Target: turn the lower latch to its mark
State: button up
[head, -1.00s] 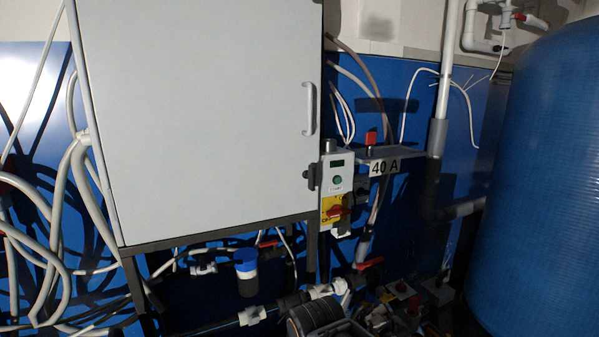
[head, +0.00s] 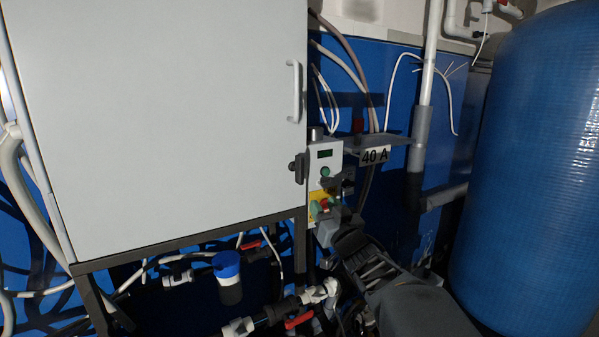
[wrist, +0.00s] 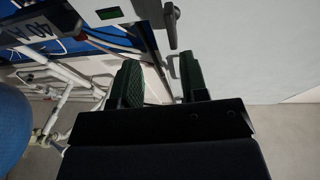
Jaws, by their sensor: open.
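The lower latch (head: 300,168) is a small black piece on the right edge of the light grey cabinet door. In the wrist view, which is upside down, the latch (wrist: 171,26) shows as a dark lever at the top, beyond my fingertips. I cannot make out its mark. My gripper (head: 328,196) is in front of the control box, below and right of the latch and apart from it. It is open, with nothing seen between its green-padded fingers; they also show in the wrist view (wrist: 160,76).
The grey cabinet (head: 160,120) has a pale handle (head: 295,92). The control box (head: 325,155) with a green display stands just right of the latch. A shelf labelled 40 A (head: 375,155), pipes and a big blue tank (head: 540,170) are to the right. Valves and hoses lie below.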

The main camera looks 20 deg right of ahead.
aim_at(302, 171)
jog(key=w+r+y+p, duration=0.1)
jog(key=w+r, duration=0.1)
jog(key=w, duration=0.2)
jog(key=w+a+r+n+y+p, duration=0.1)
jog(key=w+r, duration=0.1)
jog(key=w, duration=0.2)
jog(key=w+r+t+p, duration=0.1)
jog(key=w+r, duration=0.1)
jog(key=w, duration=0.2)
jog(key=shift+a+r+n+y+p, duration=0.2)
jog(key=shift+r+n+y+p, duration=0.1)
jog(key=shift+r+y, duration=0.1)
jog(key=shift+c, duration=0.3)
grip_shut()
